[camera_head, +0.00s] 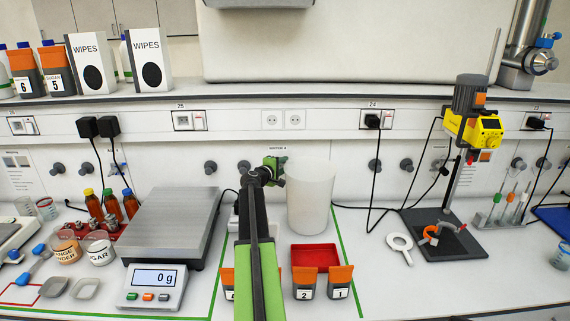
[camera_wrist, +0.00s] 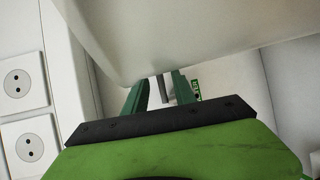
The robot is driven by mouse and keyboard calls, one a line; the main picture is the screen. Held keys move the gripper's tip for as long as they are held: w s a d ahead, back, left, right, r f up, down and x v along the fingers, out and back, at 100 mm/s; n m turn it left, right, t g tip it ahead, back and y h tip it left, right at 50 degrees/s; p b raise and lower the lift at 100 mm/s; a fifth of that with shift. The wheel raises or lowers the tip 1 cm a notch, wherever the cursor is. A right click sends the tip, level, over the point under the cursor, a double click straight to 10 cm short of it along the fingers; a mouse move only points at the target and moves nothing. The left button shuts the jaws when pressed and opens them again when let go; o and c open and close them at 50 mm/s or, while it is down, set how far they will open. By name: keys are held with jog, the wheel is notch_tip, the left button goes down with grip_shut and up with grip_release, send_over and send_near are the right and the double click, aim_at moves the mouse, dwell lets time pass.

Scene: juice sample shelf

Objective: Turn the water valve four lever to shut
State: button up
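My gripper (camera_head: 274,166) reaches the back wall of the bench, at a small label that appears to read water 4 (camera_head: 277,149). My arm and gripper hide the valve there in the head view. In the wrist view my gripper (camera_wrist: 163,78) has its two green fingers apart. A thin grey bar (camera_wrist: 165,89), which looks like the valve lever, shows between the fingers, with gaps visible beside it. A small green tag (camera_wrist: 197,90) is just right of the fingers. Which way the lever is turned I cannot tell.
A tall white container (camera_head: 311,198) stands close right of my gripper. A scale (camera_head: 172,235) is left of my arm. A red tray (camera_head: 314,257) and orange-topped boxes (camera_head: 339,283) lie in front. Several other dark wall knobs (camera_head: 375,165) line the wall. Sockets (camera_wrist: 27,115) show in the wrist view.

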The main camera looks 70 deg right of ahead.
jog(key=w+a+r+p, duration=0.1)
jog(key=a+r+p, duration=0.1)
jog(key=a, duration=1.3)
jog(key=shift+a+r, duration=0.15)
jog(key=shift+r, duration=0.25)
jog(key=shift+w, duration=0.1)
